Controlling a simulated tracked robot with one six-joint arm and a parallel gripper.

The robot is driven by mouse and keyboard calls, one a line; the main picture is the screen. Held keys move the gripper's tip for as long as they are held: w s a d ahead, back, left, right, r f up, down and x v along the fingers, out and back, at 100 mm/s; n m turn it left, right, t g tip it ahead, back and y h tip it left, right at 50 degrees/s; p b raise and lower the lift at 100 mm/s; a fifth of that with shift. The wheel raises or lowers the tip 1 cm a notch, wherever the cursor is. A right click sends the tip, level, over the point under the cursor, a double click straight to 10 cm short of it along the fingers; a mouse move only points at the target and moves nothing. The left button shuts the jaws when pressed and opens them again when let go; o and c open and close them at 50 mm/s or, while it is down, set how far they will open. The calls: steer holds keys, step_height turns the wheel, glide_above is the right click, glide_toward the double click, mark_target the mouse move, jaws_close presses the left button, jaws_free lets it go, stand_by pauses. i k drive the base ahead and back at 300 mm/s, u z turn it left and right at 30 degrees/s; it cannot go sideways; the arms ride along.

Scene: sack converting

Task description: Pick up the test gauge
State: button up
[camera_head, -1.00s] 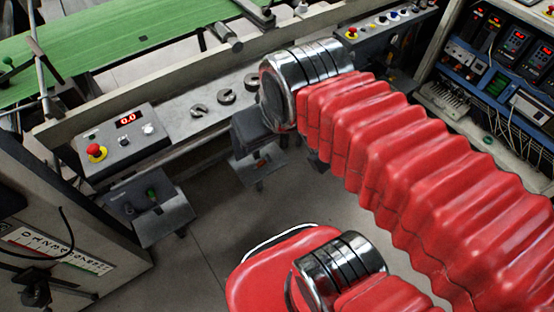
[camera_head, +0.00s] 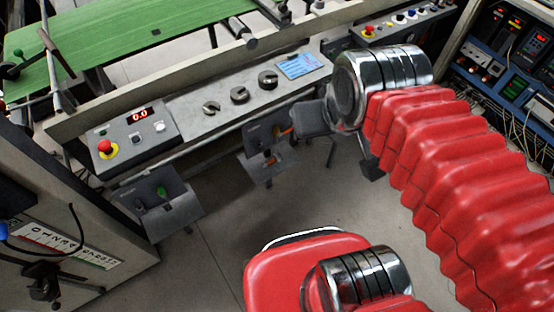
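No object is clearly recognisable as the test gauge. On the grey ledge lie several small metal pieces: a slotted one (camera_head: 211,107), a ring-like one (camera_head: 239,95) and a darker one (camera_head: 267,80). To their right lies a flat blue-faced card or plate (camera_head: 300,66). I cannot tell which of these, if any, is the gauge. The dark grey end of my arm, seemingly my gripper (camera_head: 309,119), sticks out left of the chrome wrist, in front of and below the ledge. Its fingers are not distinguishable, and nothing is visibly held.
A control box (camera_head: 138,138) with a red button and a 0.0 display stands left on the ledge. A green belt (camera_head: 130,40) runs behind. Instrument racks (camera_head: 515,60) stand right.

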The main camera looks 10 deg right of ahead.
mark_target(278, 157)
steer(key=k, duration=1.35)
steer(key=u, duration=0.4)
steer(key=i, duration=1.05)
steer(key=u, duration=0.4)
steer(key=i, duration=0.8)
steer(key=z, duration=0.2)
